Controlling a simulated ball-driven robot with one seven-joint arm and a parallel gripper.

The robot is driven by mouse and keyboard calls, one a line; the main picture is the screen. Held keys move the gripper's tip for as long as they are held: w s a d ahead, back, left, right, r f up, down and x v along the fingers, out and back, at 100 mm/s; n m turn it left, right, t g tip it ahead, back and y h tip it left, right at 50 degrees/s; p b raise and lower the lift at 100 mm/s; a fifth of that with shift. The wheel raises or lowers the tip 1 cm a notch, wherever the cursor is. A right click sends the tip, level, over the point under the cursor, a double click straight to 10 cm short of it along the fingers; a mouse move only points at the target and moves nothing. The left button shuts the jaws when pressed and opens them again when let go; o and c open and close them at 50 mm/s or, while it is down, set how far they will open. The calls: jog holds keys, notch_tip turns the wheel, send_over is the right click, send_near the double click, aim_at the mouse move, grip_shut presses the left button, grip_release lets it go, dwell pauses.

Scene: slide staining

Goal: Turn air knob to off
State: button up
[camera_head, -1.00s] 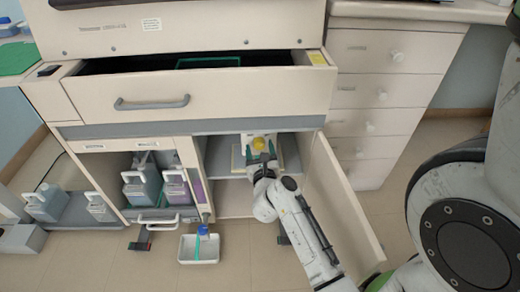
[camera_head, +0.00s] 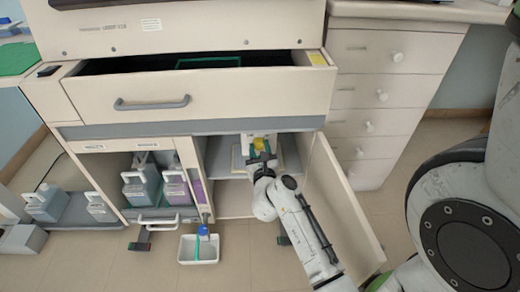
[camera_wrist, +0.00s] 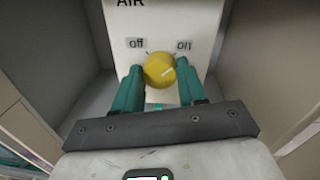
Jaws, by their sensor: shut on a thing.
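The yellow air knob (camera_wrist: 159,70) sits on a white panel (camera_wrist: 205,22) marked AIR in the wrist view, with "off" on the left and "on" on the right. The pale line on the knob points up and to the right, toward "on". My gripper (camera_wrist: 160,80) has its two green fingers on either side of the knob, shut on it. In the head view, the yellow knob (camera_head: 260,144) shows inside the open lower right compartment, and my gripper (camera_head: 259,156) reaches in to it; its fingers are partly hidden there.
The cabinet door (camera_head: 335,205) stands open to the right of my arm. An open drawer (camera_head: 200,92) juts out above the compartment. A white tray (camera_head: 199,250) lies on the floor in front, and bottles (camera_head: 142,185) stand in the left compartment.

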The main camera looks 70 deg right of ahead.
jog(key=shift+r+n+p, duration=0.15)
jog(key=shift+n+p, duration=0.15)
jog(key=shift+p, duration=0.1)
jog(key=n+p, duration=0.2)
jog(key=p, duration=0.1)
jog(key=shift+w+r+n, duration=0.1)
jog(key=shift+r+n, duration=0.1)
jog(key=shift+n, duration=0.1)
jog(key=n+p, duration=0.5)
jog(key=p, duration=0.1)
jog(key=shift+a, duration=0.1)
jog(key=n+p, duration=0.4)
jog(key=shift+w+f+n+g, duration=0.1)
jog(key=shift+f+n+g, duration=0.05)
jog(key=shift+n+g, duration=0.2)
jog(key=n+p, duration=0.2)
jog(key=n, duration=0.2)
jog(key=shift+f+p, duration=0.2)
jog(key=shift+p, duration=0.2)
jog(key=shift+f+n, duration=0.1)
jog(key=shift+n, duration=0.25)
jog(key=o, duration=1.1)
jog(key=shift+g, duration=0.25)
jog(key=shift+c, duration=0.2)
